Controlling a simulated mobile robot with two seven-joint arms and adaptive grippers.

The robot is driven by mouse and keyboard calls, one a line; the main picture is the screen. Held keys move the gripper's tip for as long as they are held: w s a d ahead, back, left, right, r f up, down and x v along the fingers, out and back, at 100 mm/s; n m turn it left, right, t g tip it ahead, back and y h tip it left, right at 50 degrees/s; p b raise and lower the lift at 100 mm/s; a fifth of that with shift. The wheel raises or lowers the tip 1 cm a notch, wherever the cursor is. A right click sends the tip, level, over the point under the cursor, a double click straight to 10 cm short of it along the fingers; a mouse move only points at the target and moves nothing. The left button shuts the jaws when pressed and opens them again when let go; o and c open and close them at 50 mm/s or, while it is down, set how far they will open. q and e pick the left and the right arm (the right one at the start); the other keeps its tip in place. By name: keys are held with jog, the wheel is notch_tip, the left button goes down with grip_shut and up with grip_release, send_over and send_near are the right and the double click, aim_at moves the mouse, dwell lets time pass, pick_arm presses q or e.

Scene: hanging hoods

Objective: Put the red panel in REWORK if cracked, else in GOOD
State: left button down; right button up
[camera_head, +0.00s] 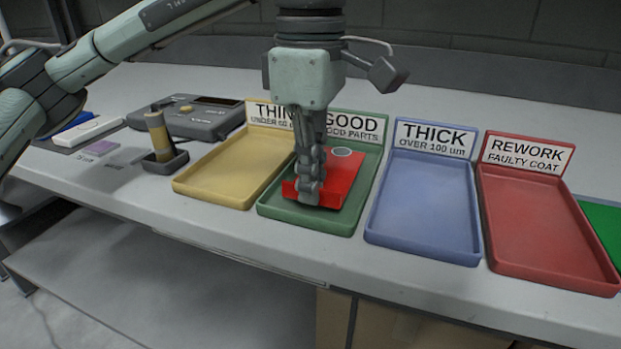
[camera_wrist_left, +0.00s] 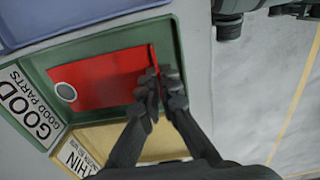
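The red panel (camera_head: 342,178) is in the green GOOD tray (camera_head: 276,208), with a pale round spot near its back end. It lies over the tray floor; I cannot tell whether it rests fully on it. No crack can be made out on the part that shows. My left gripper (camera_head: 309,190) points down at the panel's front end. In the left wrist view its fingers (camera_wrist_left: 160,88) are closed about the panel's raised edge. The red REWORK tray (camera_head: 530,225) is empty at the right. What looks like part of my right gripper (camera_wrist_left: 298,12) shows at the wrist view's top edge.
The empty yellow THIN tray (camera_head: 222,180) is left of the green tray, and the empty blue THICK tray (camera_head: 424,210) is right of it. A grey device (camera_head: 188,117) and a holder with a tan cylinder (camera_head: 160,140) stand at the left. Bare table runs along the front.

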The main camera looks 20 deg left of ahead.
pick_arm(q)
jog(key=shift+f+b, duration=0.5)
jog(key=shift+f, duration=0.05)
jog(key=c, duration=2.2)
grip_release()
jog(key=o, duration=0.6)
jog(key=shift+c, duration=0.2)
notch_tip(320, 180, up, 12)
